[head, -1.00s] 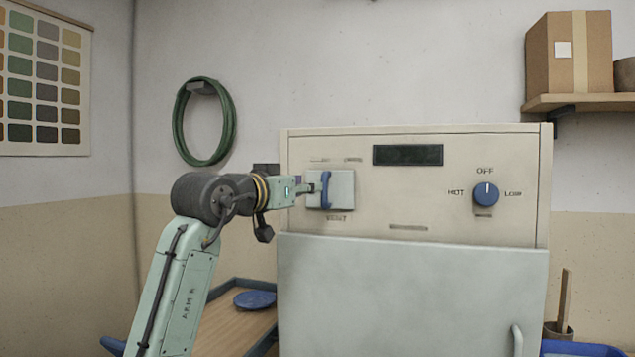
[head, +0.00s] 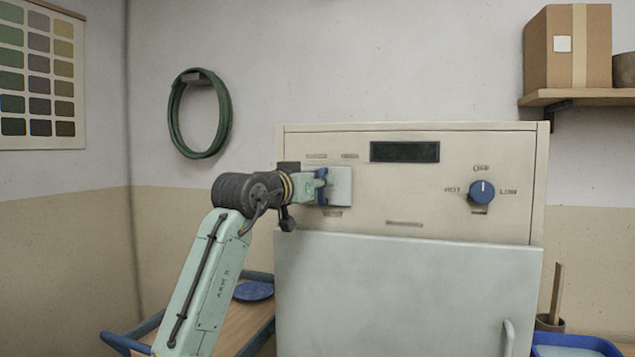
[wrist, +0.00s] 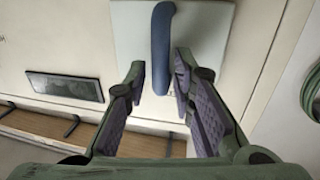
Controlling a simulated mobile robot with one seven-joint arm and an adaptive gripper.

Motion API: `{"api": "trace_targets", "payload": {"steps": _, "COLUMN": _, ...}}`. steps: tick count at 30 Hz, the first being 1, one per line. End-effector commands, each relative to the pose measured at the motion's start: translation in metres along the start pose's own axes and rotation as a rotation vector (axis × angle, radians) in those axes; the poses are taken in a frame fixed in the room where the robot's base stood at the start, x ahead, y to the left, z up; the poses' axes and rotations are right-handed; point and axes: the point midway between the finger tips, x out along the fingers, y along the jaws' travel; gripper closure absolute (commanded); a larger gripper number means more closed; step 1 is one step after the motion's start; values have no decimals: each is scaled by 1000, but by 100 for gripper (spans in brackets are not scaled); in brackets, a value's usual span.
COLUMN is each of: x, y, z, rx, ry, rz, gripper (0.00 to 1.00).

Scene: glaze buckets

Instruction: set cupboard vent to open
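A pale square plate (head: 341,187) with a blue upright handle (head: 321,187) sits on the upper left of the cream cupboard front (head: 440,160). I take this to be the vent; the small labels around it are too blurred to read. My gripper (wrist: 160,70) is open, with its padded fingers on either side of the blue handle (wrist: 162,45) in the wrist view. Gaps show between the handle and both fingers. In the head view my gripper (head: 318,186) overlaps the handle and hides part of the plate.
A blue knob (head: 482,192) with labels is on the panel's right, and a dark display (head: 405,152) lies between. A grey door (head: 410,290) is below. A wooden-topped cart (head: 240,325) with a blue disc stands left of the cupboard. A green hose (head: 200,113) hangs on the wall.

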Motion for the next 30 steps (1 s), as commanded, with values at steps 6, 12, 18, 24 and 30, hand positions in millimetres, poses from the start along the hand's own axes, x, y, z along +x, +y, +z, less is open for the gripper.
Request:
{"api": "trace_targets", "payload": {"steps": 6, "x": 0, "y": 0, "z": 0, "rx": 0, "ry": 0, "rz": 0, "gripper": 94}}
{"api": "trace_targets", "payload": {"steps": 12, "x": 0, "y": 0, "z": 0, "rx": 0, "ry": 0, "rz": 0, "gripper": 100}}
{"api": "trace_targets", "payload": {"steps": 18, "x": 0, "y": 0, "z": 0, "rx": 1, "ry": 0, "rz": 0, "gripper": 100}}
{"api": "trace_targets", "payload": {"steps": 24, "x": 0, "y": 0, "z": 0, "rx": 1, "ry": 0, "rz": 0, "gripper": 100}}
{"api": "trace_targets", "payload": {"steps": 30, "x": 3, "y": 13, "z": 2, "rx": 3, "ry": -1, "rz": 6, "gripper": 100}}
